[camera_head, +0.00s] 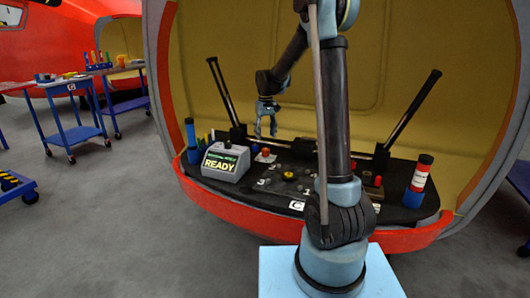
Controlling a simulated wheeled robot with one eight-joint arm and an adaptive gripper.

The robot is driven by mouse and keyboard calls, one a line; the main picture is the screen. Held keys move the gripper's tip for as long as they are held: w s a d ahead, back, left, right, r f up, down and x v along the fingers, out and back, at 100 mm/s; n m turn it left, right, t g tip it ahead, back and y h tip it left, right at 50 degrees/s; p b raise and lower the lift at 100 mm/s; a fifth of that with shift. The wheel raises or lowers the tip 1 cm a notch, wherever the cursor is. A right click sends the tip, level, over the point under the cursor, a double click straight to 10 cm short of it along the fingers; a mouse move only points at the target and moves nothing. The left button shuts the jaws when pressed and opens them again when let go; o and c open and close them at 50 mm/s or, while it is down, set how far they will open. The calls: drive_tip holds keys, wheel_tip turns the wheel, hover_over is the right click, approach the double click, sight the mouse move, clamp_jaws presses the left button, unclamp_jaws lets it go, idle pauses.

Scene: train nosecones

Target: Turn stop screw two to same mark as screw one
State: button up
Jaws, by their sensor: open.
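My gripper (266,128) is open and empty, its fingers pointing down, above the back left part of a dark work deck (230,190). The deck sits inside the open nosecone. Small fittings lie on the deck's middle, among them a yellow round piece (288,176) and small grey pieces by white number marks "3" and "1". I cannot tell which pieces are stop screws one and two, nor read their marks at this size. My arm hides part of the deck's centre and right.
A grey box reading "READY" (225,162) stands at the deck's left. Two black levers (224,92) (412,108) rise at the back. The nosecone's red rim (250,217) edges the front. Blue carts (72,135) stand at far left.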

sight(266, 149)
wheel_tip(266, 149, down, 9)
idle(0.4)
drive_tip(key=c, duration=1.1)
